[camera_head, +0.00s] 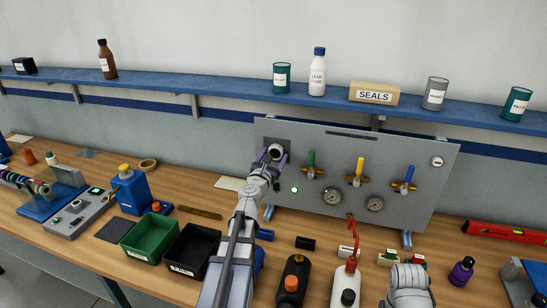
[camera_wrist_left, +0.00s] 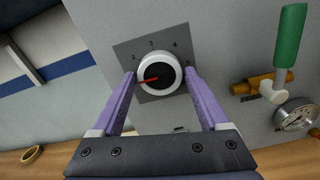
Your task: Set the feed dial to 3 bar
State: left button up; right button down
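The marks 2, 3 and 4 show above the knob; the 3 is near the top. My left gripper (camera_head: 273,158) is in front of the dial at the panel's upper left. In the left wrist view its purple fingers stand open on either side of the knob, tips close to its rim; I cannot tell whether they touch. Only a right arm link shows at the bottom.
The grey panel (camera_head: 420,215) also carries green (camera_head: 312,160), yellow (camera_head: 360,166) and blue (camera_head: 408,175) valve handles and two gauges. A green light (camera_head: 294,189) shows below the dial. Black (camera_head: 294,282) and white (camera_head: 346,283) bottles stand before the panel; bins are at the left.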

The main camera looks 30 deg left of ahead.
pick_arm(q)
jog(key=c, duration=1)
jog(key=m, duration=0.8)
jog(key=shift+m, duration=0.3)
jog(key=m, duration=0.4)
jog(key=shift+m, duration=2.5)
